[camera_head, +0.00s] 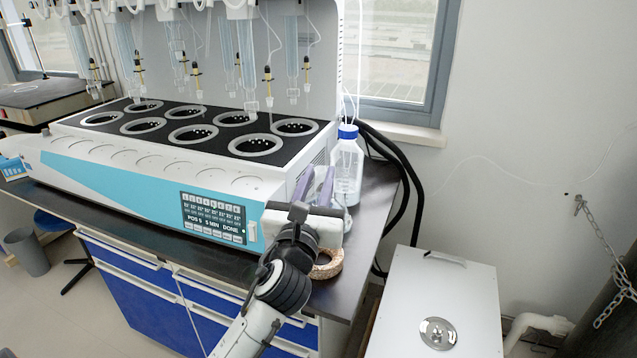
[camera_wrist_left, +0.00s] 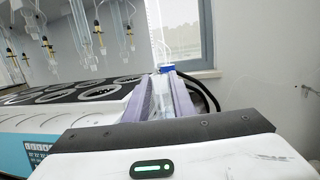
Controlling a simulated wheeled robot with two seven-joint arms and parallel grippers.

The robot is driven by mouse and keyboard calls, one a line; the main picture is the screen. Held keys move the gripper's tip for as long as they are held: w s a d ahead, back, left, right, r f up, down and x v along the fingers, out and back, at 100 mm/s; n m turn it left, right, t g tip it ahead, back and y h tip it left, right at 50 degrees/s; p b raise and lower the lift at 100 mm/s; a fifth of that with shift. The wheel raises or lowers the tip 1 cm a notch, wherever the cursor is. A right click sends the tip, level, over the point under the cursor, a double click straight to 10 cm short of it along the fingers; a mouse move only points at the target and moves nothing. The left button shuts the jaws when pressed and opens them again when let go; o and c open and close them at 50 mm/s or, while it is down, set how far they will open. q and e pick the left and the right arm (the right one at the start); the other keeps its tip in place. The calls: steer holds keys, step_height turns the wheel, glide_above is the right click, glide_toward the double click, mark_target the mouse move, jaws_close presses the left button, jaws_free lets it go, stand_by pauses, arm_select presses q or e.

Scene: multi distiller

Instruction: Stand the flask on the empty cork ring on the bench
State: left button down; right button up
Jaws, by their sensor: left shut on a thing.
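My left gripper (camera_head: 318,178) is over the right end of the bench, its two purple fingers pointing away from me. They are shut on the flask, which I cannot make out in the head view. In the left wrist view, faint clear glass shows between the fingers (camera_wrist_left: 167,80), but I cannot separate it from the bottle behind. A brown cork ring (camera_head: 328,264) lies on the bench near its front edge, just below the gripper and partly hidden by my wrist. My right gripper is out of view.
A clear bottle with a blue cap (camera_head: 347,163) stands just beyond the fingers; its cap also shows in the wrist view (camera_wrist_left: 166,69). The multi distiller (camera_head: 150,165) fills the bench to the left. Black hoses (camera_head: 410,180) hang at the right. A white cabinet (camera_head: 432,280) stands beside the bench.

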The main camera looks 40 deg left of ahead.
arm_select(q)
step_height(320, 180, down, 4)
steer(key=b, duration=0.4)
steer(key=shift+f+b, duration=0.8)
steer(key=shift+b, duration=0.45)
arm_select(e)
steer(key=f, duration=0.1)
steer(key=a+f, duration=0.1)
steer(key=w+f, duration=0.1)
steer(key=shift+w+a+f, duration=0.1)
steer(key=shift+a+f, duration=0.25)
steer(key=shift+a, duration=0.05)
arm_select(q)
steer(key=shift+s+d+f, duration=0.1)
steer(key=shift+f, duration=0.3)
steer(key=c, duration=1.5)
jaws_free()
steer(key=shift+o, duration=0.3)
steer(key=shift+f, duration=0.15)
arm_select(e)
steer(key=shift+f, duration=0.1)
